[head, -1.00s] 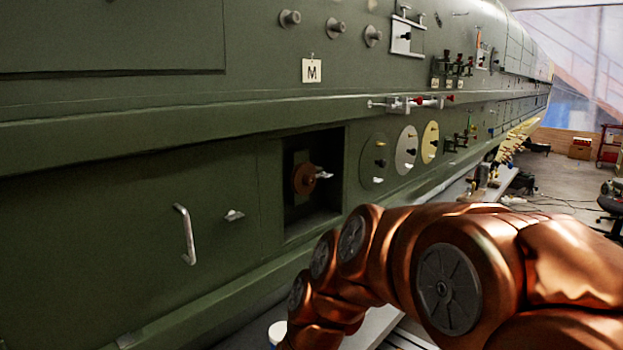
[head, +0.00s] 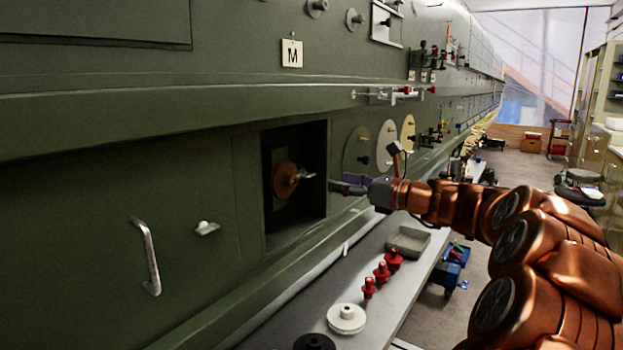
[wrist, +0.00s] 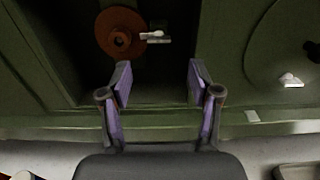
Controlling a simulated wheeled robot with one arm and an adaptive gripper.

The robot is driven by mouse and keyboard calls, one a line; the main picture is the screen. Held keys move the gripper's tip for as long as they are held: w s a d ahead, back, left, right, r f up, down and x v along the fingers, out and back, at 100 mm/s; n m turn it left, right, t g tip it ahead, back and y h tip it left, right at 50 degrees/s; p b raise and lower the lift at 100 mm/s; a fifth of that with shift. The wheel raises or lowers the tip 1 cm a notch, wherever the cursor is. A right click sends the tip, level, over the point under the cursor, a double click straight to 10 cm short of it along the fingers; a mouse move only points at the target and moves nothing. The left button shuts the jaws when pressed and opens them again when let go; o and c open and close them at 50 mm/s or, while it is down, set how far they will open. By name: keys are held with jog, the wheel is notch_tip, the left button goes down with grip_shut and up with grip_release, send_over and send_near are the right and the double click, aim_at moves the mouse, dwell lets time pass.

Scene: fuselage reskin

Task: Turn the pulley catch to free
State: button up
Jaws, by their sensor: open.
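The pulley (head: 285,179) is a brown disc with a hub, set inside a dark square recess in the green fuselage side. A small pale lever, the catch (head: 307,175), sticks out at its right side. In the wrist view the pulley (wrist: 120,33) is at the top, with the pale catch (wrist: 155,37) pointing right from it. My gripper (head: 337,187) is just outside the recess, right of the catch and apart from it. In the wrist view my gripper (wrist: 159,82) is open and empty, its purple-padded fingers below the catch.
A grey shelf (head: 395,300) below holds several red knobbed parts (head: 382,271), a white wheel (head: 346,318), a black wheel (head: 314,342) and a grey tray (head: 408,240). Round discs (head: 386,146) sit right of the recess. A handle (head: 147,257) and small knob (head: 206,228) are left.

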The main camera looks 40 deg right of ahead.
aim_at(312, 176)
jog(key=p+x, duration=0.1)
jog(key=x, duration=0.7)
jog(key=shift+a, duration=0.1)
jog(key=shift+c, duration=0.2)
jog(key=c, duration=1.1)
